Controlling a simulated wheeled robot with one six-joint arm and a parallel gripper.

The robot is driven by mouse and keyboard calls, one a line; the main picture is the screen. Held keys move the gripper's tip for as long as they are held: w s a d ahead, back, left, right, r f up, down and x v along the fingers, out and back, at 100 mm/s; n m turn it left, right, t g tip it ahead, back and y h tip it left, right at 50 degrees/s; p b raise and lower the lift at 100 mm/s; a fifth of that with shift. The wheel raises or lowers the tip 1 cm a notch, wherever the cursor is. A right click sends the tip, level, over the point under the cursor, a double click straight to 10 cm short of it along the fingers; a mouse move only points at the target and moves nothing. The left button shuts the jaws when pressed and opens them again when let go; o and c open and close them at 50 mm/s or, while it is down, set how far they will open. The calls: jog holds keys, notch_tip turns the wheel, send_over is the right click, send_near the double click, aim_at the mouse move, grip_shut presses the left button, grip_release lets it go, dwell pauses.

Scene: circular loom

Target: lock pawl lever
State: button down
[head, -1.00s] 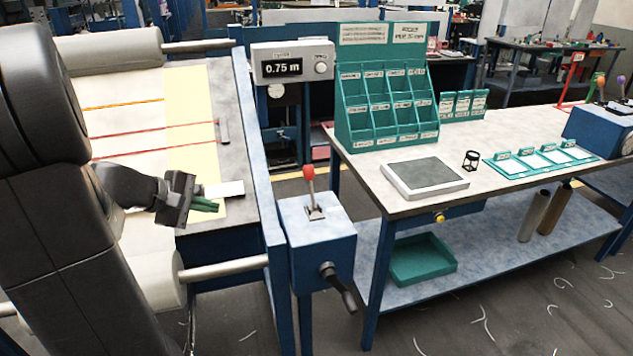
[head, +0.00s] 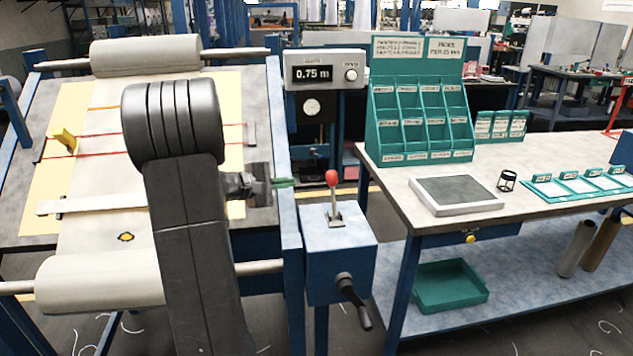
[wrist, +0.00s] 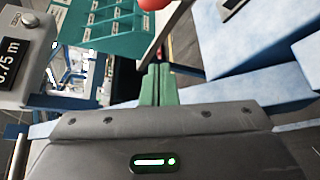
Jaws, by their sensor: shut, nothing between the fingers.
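The pawl lever, a metal stick with a red ball knob (head: 331,177), stands roughly upright on top of a blue box (head: 340,250) at the right side of the cloth frame. A black crank handle (head: 353,300) sticks out of the box's front. My gripper (head: 284,183) is left of the lever, at about knob height, with its green fingers pointing right toward it. The fingers (wrist: 158,84) are shut and empty in the wrist view. The red knob (wrist: 152,4) shows at the top edge there, apart from the fingertips.
A blue frame post (head: 288,225) stands beneath my fingers. The display unit (head: 325,72) reading 0.75 m stands behind the lever. The workbench (head: 410,215) with a green bin rack (head: 418,115) is to the right. Cloth rollers (head: 100,280) lie left.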

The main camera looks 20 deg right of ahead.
aim_at(333, 192)
jog(key=d+p, duration=0.1)
jog(key=d, duration=0.5)
jog(key=d+p, duration=0.1)
jog(key=d, duration=0.2)
jog(key=shift+s+d+f+p, duration=0.1)
jog(key=shift+s+f+p, duration=0.1)
jog(key=shift+f+p, duration=0.2)
jog(key=shift+s+r, duration=0.1)
jog(key=shift+s, duration=0.3)
jog(key=shift+s+b, duration=0.1)
jog(key=shift+b, duration=0.8)
jog(key=shift+s+r+b, duration=0.1)
jog(key=shift+b, duration=0.3)
